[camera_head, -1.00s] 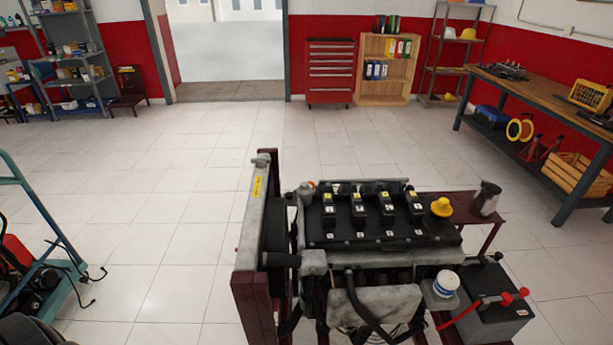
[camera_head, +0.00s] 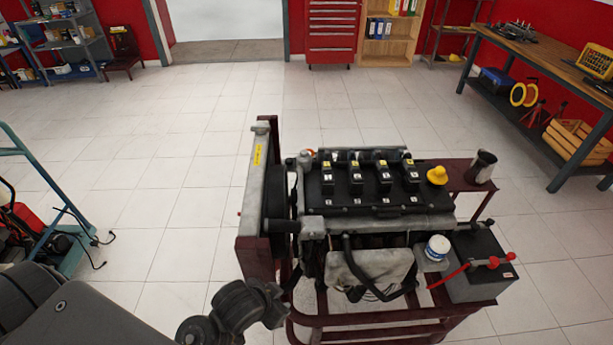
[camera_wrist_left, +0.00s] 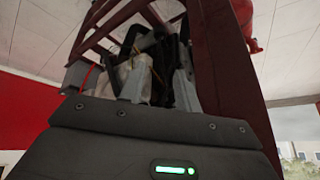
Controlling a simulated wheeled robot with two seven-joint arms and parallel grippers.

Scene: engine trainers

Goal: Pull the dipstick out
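The engine trainer (camera_head: 380,222) stands right of centre in the head view, with a black top cover, numbered coils and a yellow cap (camera_head: 437,175). I cannot pick out the dipstick in either view. My left arm comes in from the bottom left and its dark end is in front of the stand's lower left side. In the left wrist view the two grey fingers of my left gripper (camera_wrist_left: 160,82) stand apart with nothing clearly between them. The stand's dark red frame (camera_wrist_left: 222,65) shows beyond them. My right gripper is not in view.
A radiator (camera_head: 258,180) forms the engine's left side. A battery (camera_head: 477,265) with red clamps and a white-blue canister (camera_head: 437,247) are at its right. A metal cup (camera_head: 481,167) stands behind. A teal trolley (camera_head: 45,185) is at left. The tiled floor between is clear.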

